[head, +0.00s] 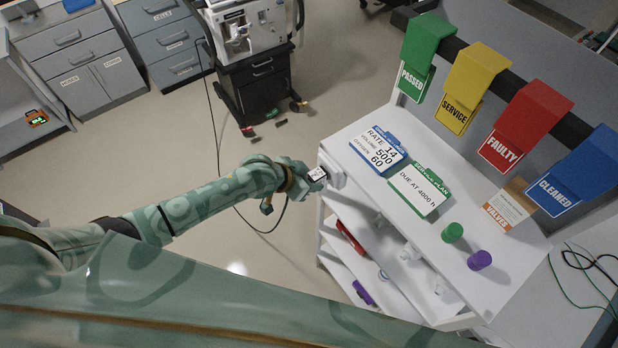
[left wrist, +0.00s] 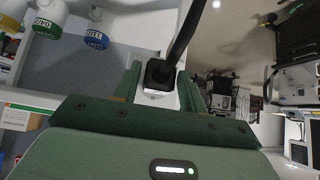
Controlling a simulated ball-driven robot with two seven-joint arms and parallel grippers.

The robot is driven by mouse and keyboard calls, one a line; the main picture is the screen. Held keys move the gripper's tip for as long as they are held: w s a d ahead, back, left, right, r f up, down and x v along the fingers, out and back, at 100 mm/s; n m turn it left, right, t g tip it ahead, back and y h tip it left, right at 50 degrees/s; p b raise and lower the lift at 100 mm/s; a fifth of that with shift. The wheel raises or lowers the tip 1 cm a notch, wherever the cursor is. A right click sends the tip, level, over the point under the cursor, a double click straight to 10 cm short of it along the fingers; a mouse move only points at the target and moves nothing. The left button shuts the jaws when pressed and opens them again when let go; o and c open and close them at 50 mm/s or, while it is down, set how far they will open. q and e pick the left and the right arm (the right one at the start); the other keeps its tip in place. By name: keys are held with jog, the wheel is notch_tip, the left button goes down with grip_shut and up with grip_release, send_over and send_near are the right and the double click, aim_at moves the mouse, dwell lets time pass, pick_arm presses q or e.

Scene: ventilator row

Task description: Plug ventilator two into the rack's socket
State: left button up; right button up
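A ventilator (head: 245,28) stands on a black wheeled cart at the top of the head view; I cannot read a number on it. Its black cable (head: 212,110) hangs to the floor and loops up to my left gripper (head: 305,177). In the left wrist view, the left gripper (left wrist: 160,85) is shut on a black plug (left wrist: 160,72), with the cable leading up from it. The gripper is at the left end of the white rack (head: 375,195), by a small pale socket box (head: 335,178). The fingers hide the plug's front, so I cannot tell whether it is seated. My right gripper is out of view.
The rack top holds a blue card (head: 376,153), a green card (head: 420,188), and green (head: 452,232) and purple (head: 479,260) caps. Coloured tags hang from a dark rail behind. Grey cabinets (head: 80,60) stand at the upper left. The floor between is mostly clear.

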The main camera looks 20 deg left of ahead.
pick_arm(q)
jog(key=shift+o, duration=1)
